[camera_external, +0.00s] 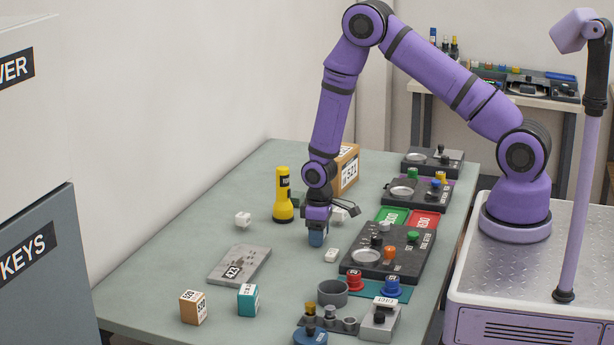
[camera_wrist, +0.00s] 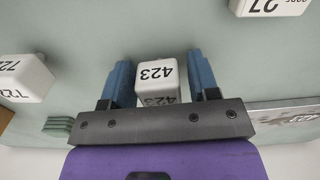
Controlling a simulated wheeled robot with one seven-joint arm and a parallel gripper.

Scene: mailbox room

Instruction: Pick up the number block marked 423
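In the wrist view, a white number block marked 423 (camera_wrist: 157,78) lies between the two blue fingers of my gripper (camera_wrist: 160,62). A gap shows on each side of it, so the fingers are open and apart from it. In the external view, my gripper (camera_external: 316,240) points straight down close to the table top. I cannot tell for certain which white block there is the 423 one; it may be hidden by the fingers. A grey plate (camera_external: 240,265) also bears a 423 label.
Other white blocks are near: one marked 27 (camera_wrist: 268,7) and one marked 722 (camera_wrist: 25,75). A yellow flashlight (camera_external: 283,200) stands left of my gripper. A black panel (camera_external: 405,262) with knobs is to the right. A cardboard box (camera_external: 348,170) is behind.

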